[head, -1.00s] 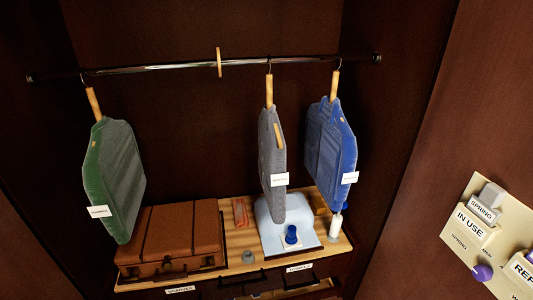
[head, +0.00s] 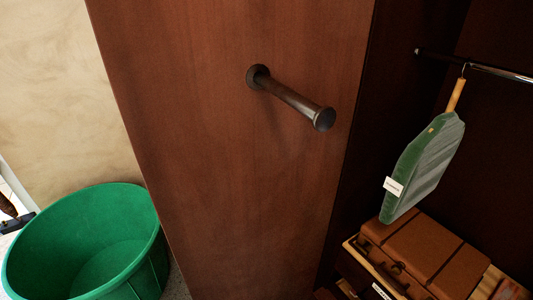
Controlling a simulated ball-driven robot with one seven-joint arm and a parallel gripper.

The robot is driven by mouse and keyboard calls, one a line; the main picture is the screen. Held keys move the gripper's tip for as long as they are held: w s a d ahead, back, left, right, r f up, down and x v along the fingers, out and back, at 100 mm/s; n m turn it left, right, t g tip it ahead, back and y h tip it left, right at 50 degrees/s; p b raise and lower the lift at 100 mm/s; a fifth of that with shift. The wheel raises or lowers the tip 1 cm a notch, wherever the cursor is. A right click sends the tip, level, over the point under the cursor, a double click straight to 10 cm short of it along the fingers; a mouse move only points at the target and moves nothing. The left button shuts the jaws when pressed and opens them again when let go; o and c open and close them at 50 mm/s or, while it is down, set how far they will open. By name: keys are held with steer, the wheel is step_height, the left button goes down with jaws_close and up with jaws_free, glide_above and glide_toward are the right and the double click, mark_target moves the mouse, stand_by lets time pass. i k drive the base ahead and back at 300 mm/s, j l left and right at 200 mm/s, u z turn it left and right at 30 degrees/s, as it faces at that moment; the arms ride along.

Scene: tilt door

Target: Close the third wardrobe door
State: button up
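A reddish-brown wooden wardrobe door or panel (head: 215,150) fills the middle of the head view. A dark peg-like handle (head: 292,100) sticks out from its upper part. I cannot tell from this view which door is the third. My gripper is not in view.
A large green tub (head: 85,245) stands on the floor at the lower left, close to the panel's left edge. A beige wall (head: 135,70) lies behind it. A brown case (head: 425,250) rests on a wooden shelf inside the wardrobe at the lower right.

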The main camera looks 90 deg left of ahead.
mark_target(237, 115)
steer(key=j+u, duration=0.1)
steer(key=u, duration=0.35)
steer(key=j+u, duration=0.15)
steer(key=u, duration=0.35)
steer(key=j+u, duration=0.15)
steer(key=u, duration=0.3)
